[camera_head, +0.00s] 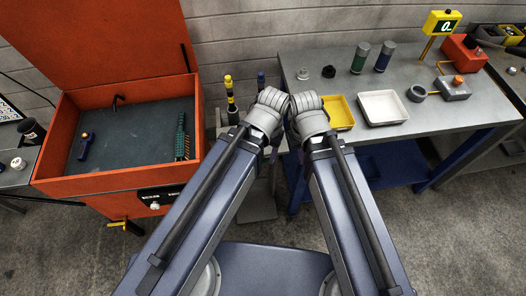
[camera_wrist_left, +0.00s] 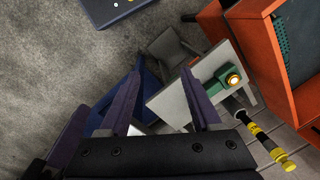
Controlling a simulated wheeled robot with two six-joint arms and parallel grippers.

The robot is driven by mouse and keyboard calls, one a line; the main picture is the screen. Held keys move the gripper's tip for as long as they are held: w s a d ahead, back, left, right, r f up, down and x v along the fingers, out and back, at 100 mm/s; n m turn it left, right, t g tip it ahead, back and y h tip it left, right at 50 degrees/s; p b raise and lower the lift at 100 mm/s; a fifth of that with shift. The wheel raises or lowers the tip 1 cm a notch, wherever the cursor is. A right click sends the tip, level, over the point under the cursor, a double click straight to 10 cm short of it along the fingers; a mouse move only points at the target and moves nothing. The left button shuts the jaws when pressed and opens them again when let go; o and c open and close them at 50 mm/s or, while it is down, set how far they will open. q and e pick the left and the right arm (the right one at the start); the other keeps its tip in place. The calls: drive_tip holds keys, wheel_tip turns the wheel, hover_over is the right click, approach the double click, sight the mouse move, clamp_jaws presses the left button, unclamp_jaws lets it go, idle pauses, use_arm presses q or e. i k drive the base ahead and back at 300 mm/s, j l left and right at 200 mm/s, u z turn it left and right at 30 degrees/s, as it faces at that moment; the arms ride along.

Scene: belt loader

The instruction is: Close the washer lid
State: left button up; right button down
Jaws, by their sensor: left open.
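The washer is an orange-red box (camera_head: 50,155) at the left of the head view. Its lid (camera_head: 90,35) stands open, tilted up at the back. Part of the washer (camera_wrist_left: 275,50) shows at the right of the left wrist view. A dark blue tool (camera_head: 84,146) and a green item (camera_head: 181,137) lie inside on the grey floor. My left gripper (camera_wrist_left: 160,75) is open and empty in its wrist view, apart from the washer. In the head view its fingers are hidden behind the wrist. My right gripper (camera_head: 310,115) is beside it; its fingers are hidden too.
A grey workbench (camera_head: 320,92) on the right holds a yellow tray (camera_head: 339,110), a white tray (camera_head: 382,107) and bottles. A stand with a yellow-black tool (camera_head: 230,93) is between washer and bench. A black cup (camera_head: 31,130) stands left of the washer.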

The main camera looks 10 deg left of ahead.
sight(75, 44)
drive_tip(key=u, duration=1.65)
drive_tip(key=i+j+z, duration=0.35)
drive_tip(key=k+l, duration=0.05)
drive_tip(key=l, duration=0.05)
